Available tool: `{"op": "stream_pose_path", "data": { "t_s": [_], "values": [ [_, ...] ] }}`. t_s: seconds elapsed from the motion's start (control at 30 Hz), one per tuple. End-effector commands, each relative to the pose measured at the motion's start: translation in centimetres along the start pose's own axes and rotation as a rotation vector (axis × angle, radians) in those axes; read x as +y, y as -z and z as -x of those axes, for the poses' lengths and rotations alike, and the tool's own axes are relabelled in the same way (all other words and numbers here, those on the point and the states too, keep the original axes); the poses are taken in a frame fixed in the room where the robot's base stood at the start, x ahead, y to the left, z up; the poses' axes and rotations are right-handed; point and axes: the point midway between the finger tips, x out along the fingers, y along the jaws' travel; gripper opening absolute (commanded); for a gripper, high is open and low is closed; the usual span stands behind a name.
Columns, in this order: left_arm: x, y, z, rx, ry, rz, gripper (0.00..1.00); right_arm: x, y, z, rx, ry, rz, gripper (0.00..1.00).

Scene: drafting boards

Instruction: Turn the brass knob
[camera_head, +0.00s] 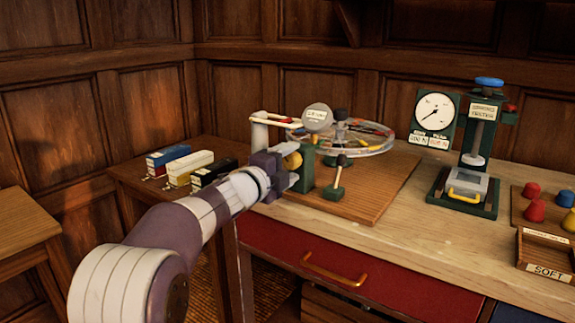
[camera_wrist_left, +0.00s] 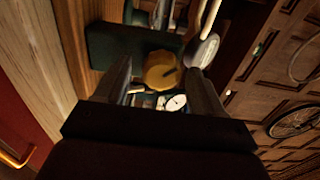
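The round brass knob (camera_head: 293,160) sits on the left side of a dark green block (camera_head: 304,170) at the left end of a wooden baseboard. My left gripper (camera_head: 287,172) is right at the knob and partly hides it in the head view. In the left wrist view the knob (camera_wrist_left: 161,71) shows between the tips of my two fingers (camera_wrist_left: 159,76), with a gap on each side. The left gripper is open and holds nothing. A dark mark shows on the knob's face. My right gripper is out of view.
A white rod and a round label disc (camera_head: 317,117) are just above the knob. Several coloured boxes (camera_head: 188,166) lie left. A green dial press (camera_head: 469,185) stands right.

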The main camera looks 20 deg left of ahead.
Motion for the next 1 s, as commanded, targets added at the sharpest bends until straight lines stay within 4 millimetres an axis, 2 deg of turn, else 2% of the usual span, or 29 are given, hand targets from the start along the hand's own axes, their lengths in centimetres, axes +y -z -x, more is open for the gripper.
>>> {"op": "stream_pose_path", "data": {
  "t_s": [0.17, 0.27, 0.5, 0.6, 0.73, 1.0],
  "values": [
    [-0.1, -0.1, 1.3, -0.002, 0.001, 0.0, 0.69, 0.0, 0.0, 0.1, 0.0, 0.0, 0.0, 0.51],
    [-0.2, -0.1, 3.4, -0.003, 0.001, 0.0, 0.69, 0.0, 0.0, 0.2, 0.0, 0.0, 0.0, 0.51],
    [-0.2, -0.1, 9.7, -0.004, 0.0, 0.0, 0.69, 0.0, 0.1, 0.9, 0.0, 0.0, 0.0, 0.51],
    [-0.1, -0.1, 11.4, -0.002, 0.0, 0.0, 0.69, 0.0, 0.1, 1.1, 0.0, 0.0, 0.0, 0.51],
    [0.0, 0.0, 12.6, 0.0, 0.0, 0.0, 0.69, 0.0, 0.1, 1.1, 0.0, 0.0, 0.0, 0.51],
    [0.0, 0.0, 12.7, 0.0, 0.0, 0.0, 0.69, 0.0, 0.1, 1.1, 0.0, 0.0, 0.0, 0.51]
  ]
}}
